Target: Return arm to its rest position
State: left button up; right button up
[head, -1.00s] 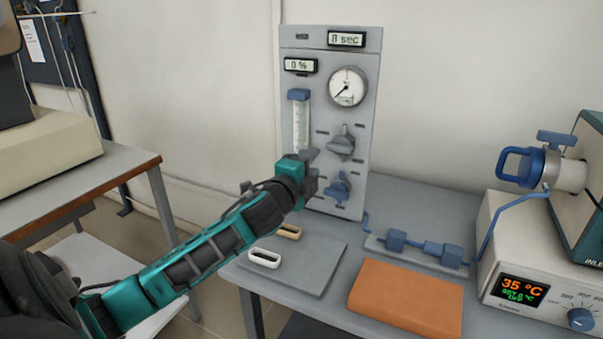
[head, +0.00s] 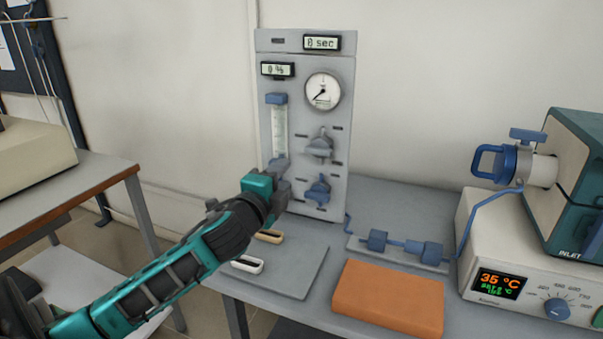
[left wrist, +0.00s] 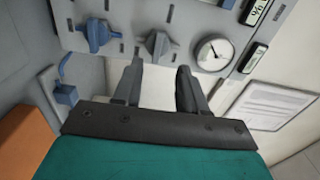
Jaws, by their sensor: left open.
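My left arm reaches in from the left in the head view. Its teal and black left gripper (head: 280,187) is in front of the lower left of the grey gas panel (head: 345,125). In the left wrist view the two dark fingers of the left gripper (left wrist: 158,85) are apart with nothing between them. The grey knob (left wrist: 158,45) and the blue knob (left wrist: 95,35) of the panel lie beyond the fingers, and I see no contact with them. My right gripper is not in view.
A grey bench holds an orange block (head: 388,300), a grey plate (head: 300,280) with a white boat (head: 247,264) and a tan boat (head: 269,236), and blue valves (head: 377,240). A furnace (head: 575,185) stands at the right. A brown-edged table (head: 100,180) is at the left.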

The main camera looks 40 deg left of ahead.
pick_arm(q)
jog(key=s+d+f+n+g+h, duration=0.1)
jog(key=s+d+f, duration=0.1)
jog(key=f, duration=0.3)
jog(key=s+d+f+n+g+h+p, duration=0.1)
jog(key=s+d+f+n, duration=0.1)
jog(key=f, duration=0.3)
jog(key=s+d+f+n+g+h, duration=0.1)
jog(key=s+d+f, duration=0.1)
jog(key=d+f, duration=0.2)
jog(key=shift+d+f, duration=0.1)
jog(key=shift+f, duration=0.75)
jog(key=s+d+f+n+g+h+p, duration=0.2)
jog(key=s+d+f+n+g+h, duration=0.1)
jog(key=s+d+f+n, duration=0.5)
jog(key=s+d+f, duration=0.3)
jog(key=s+d, duration=0.2)
jog(key=shift+s+d+f+g+h, duration=0.15)
jog(key=shift+s+f+g+h, duration=0.15)
jog(key=shift+s+f, duration=0.05)
